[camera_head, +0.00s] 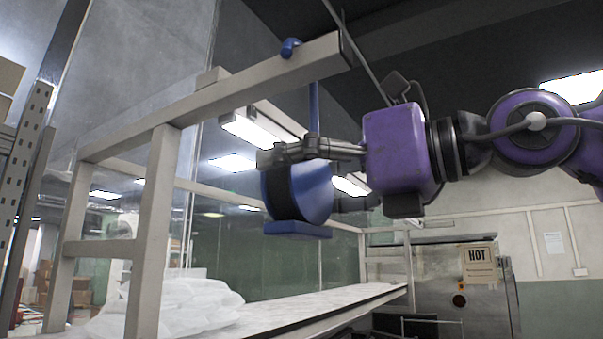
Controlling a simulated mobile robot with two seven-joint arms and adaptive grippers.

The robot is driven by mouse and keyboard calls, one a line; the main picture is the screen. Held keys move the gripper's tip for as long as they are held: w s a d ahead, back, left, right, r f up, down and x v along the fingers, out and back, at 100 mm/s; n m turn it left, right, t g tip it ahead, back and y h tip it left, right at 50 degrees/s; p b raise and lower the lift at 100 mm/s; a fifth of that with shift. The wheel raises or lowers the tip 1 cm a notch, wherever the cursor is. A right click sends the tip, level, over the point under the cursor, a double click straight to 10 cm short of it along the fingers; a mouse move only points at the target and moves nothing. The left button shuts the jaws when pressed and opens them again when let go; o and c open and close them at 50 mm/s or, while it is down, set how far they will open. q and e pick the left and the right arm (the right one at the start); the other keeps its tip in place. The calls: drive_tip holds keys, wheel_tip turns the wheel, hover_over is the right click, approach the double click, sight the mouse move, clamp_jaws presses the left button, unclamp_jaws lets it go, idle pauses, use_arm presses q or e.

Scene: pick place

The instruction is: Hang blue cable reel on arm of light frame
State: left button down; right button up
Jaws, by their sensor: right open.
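The blue cable reel (318,192), with a dark wound middle and a flat blue foot, is at the centre of the head view. A blue rod (314,108) rises from behind my gripper toward the beam. A blue hooked end (290,47) shows at the top edge of the light frame's arm (240,90). The reel appears to hang below this arm. My right gripper (300,180) is open at the reel, with one finger across its upper part and the other partly hidden at its right side. Contact cannot be told. My left gripper is out of view.
A pale bench (300,305) lies below the reel, with white bags (180,303) at its left. Frame posts (154,230) stand at left. A metal cabinet with a HOT sign (480,262) stands at right behind. Open air lies between reel and bench.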

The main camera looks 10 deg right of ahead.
drive_tip(key=shift+s+d, duration=0.1)
drive_tip(key=shift+s, duration=0.05)
drive_tip(key=v, duration=0.3)
drive_tip(key=shift+s+d+r, duration=0.15)
drive_tip(key=shift+s+d, duration=0.05)
drive_tip(key=shift+s, duration=0.1)
approach(315, 171)
drive_tip(key=shift+w, duration=0.1)
idle(0.4)
drive_tip(key=shift+a, duration=0.1)
